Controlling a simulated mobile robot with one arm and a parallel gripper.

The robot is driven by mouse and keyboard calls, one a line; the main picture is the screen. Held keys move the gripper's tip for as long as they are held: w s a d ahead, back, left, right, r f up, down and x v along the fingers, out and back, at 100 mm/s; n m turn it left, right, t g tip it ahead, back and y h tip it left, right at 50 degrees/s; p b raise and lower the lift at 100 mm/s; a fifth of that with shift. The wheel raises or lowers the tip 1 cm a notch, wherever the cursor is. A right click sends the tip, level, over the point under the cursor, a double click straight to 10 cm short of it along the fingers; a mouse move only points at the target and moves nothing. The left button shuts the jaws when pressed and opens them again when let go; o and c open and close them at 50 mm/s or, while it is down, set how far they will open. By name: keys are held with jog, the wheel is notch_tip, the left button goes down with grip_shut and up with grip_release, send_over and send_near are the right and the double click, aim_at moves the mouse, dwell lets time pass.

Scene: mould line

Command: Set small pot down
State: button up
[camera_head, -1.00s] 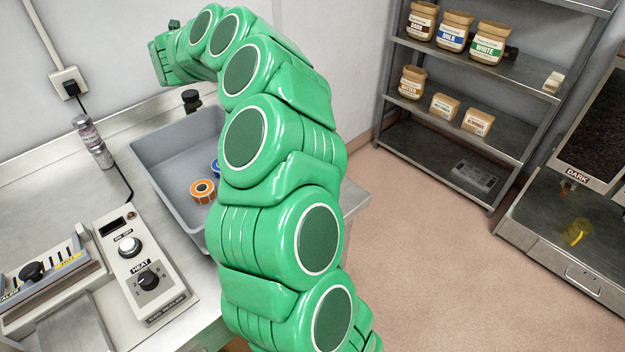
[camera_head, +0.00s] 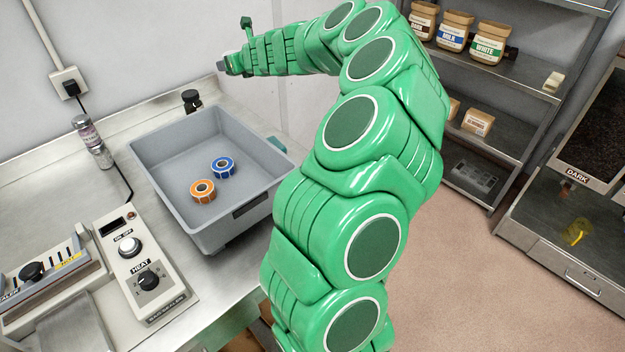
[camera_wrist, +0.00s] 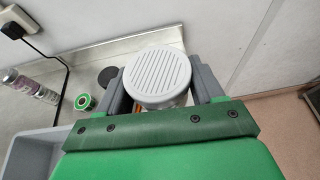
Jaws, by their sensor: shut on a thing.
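The small pot (camera_wrist: 158,78) has a round, pale, ribbed lid facing the wrist camera. My gripper (camera_wrist: 160,88) is shut on it, with a grey finger on either side. Its body below the lid is mostly hidden. In the head view my gripper (camera_head: 224,67) is raised at the back, near the wall and beyond the grey tub. I cannot make out the pot clearly there, and its height above the counter is hard to tell.
The grey tub (camera_head: 236,222) on the steel counter holds an orange roll (camera_head: 203,190) and a blue roll (camera_head: 223,168). A dark-topped item (camera_head: 191,100) stands behind it. A green roll (camera_wrist: 85,101) shows in the wrist view.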

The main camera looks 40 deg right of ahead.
jog(key=s+d+n+y, duration=0.2)
jog(key=s+n+y, duration=0.1)
jog(key=s, duration=0.8)
jog(key=s+a+n+g+y, duration=0.1)
jog(key=s+a+n+y, duration=0.15)
jog(key=s, duration=0.85)
jog(key=s+a+n+g+y, duration=0.2)
jog(key=s+a, duration=0.2)
jog(key=s, duration=0.7)
jog(key=s+a+n+g+y, duration=0.1)
jog(key=s+a+n+y, duration=0.15)
jog(key=s, duration=0.85)
notch_tip(320, 180, down, 8)
jog(key=w+d+f, duration=0.2)
jog(key=w, duration=0.1)
jog(key=w+d+f, duration=0.2)
jog(key=w+f, duration=0.1)
jog(key=w, duration=0.1)
jog(key=w+d+f, duration=0.3)
jog(key=w, duration=0.1)
jog(key=shift+f, duration=0.2)
jog(key=shift+w+d+f, duration=0.15)
jog(key=shift+w+f, duration=0.25)
jog(key=shift+f, duration=0.1)
jog(key=shift+w+f, duration=0.1)
jog(key=shift+f, duration=0.3)
jog(key=shift+d+f, duration=0.1)
jog(key=shift+f, duration=1.15)
